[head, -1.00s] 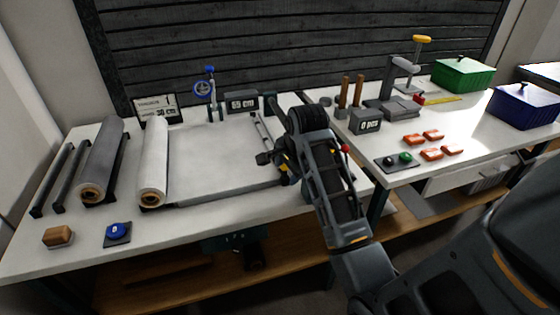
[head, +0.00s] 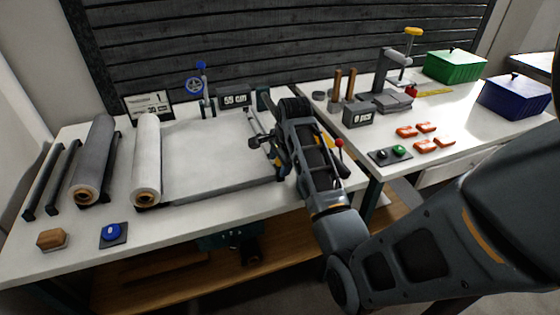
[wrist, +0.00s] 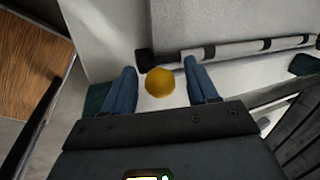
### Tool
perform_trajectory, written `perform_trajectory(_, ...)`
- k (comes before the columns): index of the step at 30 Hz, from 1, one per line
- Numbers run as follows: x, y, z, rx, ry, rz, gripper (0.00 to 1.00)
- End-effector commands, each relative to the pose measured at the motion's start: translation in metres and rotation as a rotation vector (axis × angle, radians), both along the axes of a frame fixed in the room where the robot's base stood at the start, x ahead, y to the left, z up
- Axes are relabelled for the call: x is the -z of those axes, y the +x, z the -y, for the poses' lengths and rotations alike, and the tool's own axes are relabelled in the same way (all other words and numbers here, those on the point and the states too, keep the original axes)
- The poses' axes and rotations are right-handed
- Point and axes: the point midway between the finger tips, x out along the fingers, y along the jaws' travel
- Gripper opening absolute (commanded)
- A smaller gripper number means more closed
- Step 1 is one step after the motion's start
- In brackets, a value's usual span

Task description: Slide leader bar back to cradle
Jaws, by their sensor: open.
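The leader bar (wrist: 255,47) is a pale bar with black bands and a dark end, lying across the upper right of the wrist view. A yellow ball knob (wrist: 160,82) sits just below that dark end. My gripper (wrist: 163,88) is open, with one blue finger on each side of the knob; I cannot tell whether either touches it. In the head view my gripper (head: 258,142) is at the right end of the grey sheet (head: 215,150), where my arm hides much of the bar. The sheet runs to the white roll (head: 147,160).
A grey roll (head: 96,150) and black cradle rails (head: 65,175) stand at left. A blue button (head: 112,231) and a wooden block (head: 52,239) lie in front. A length display (head: 234,99) stands behind the sheet.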

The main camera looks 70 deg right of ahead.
Motion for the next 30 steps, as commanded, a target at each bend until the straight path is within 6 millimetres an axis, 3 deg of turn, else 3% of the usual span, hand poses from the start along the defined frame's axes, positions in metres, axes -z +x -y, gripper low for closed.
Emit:
perform_trajectory(8,0.0019,0.0002,0.0003,0.0,0.0,0.0,0.58)
perform_trajectory(26,0.0016,0.0002,0.0004,0.0,0.0,0.0,0.01)
perform_trajectory(30,0.0016,0.0002,0.0004,0.0,-0.001,0.001,0.0)
